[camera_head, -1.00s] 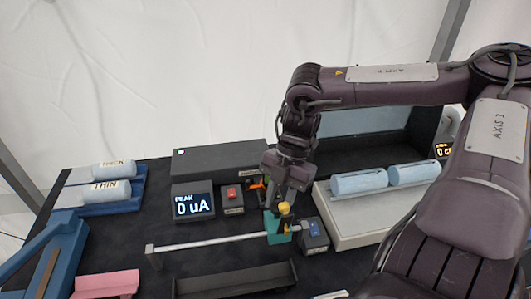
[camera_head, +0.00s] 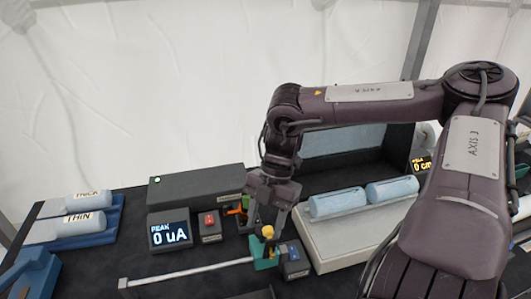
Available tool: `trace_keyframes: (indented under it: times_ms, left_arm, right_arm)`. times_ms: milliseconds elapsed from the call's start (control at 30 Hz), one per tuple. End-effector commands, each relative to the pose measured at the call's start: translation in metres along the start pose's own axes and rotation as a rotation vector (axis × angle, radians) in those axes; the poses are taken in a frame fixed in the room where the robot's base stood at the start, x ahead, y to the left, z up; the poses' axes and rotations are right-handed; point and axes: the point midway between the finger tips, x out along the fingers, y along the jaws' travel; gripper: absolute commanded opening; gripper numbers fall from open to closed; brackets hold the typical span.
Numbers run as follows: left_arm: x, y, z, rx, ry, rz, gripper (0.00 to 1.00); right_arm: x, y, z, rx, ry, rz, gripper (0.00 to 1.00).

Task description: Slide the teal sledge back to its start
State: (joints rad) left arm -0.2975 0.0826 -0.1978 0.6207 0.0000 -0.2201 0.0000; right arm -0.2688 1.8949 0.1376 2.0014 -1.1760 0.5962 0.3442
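The teal sledge (camera_head: 264,264) sits at the right end of a pale horizontal rail (camera_head: 190,272). A yellow knob (camera_head: 267,231) stands on top of it. My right gripper (camera_head: 266,219) points down just above the knob. Its two fingers are apart with a gap between them, and the knob shows at or just below the fingertips. I cannot tell whether a finger touches it. My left gripper is not in view.
Behind are a red-button box (camera_head: 209,225) and a "0 uA" display (camera_head: 169,234). Blue cylinders (camera_head: 338,203) lie on a pale block at right. "THICK" and "THIN" rolls (camera_head: 80,223) lie at left.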

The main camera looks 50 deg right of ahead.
Motion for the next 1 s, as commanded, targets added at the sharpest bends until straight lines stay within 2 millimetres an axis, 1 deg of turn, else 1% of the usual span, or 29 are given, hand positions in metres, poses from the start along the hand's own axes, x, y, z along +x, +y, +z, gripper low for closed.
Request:
trace_keyframes:
  times_ms: [200, 300, 400, 600, 1000]
  left_arm:
    - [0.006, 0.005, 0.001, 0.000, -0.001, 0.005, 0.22]
    - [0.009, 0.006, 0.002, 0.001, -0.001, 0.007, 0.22]
    - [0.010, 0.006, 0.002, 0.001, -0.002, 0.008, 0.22]
    - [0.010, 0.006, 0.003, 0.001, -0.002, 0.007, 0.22]
    - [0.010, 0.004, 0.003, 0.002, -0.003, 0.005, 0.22]
  right_arm:
    - [-0.036, 0.001, 0.002, 0.001, -0.004, 0.005, 0.49]
    - [-0.052, 0.000, 0.002, 0.003, -0.005, 0.003, 0.49]
    - [-0.064, -0.001, 0.002, 0.004, -0.004, 0.002, 0.49]
    - [-0.072, -0.001, 0.002, 0.003, 0.000, 0.001, 0.49]
    - [-0.072, -0.001, 0.002, 0.003, 0.000, 0.001, 0.49]
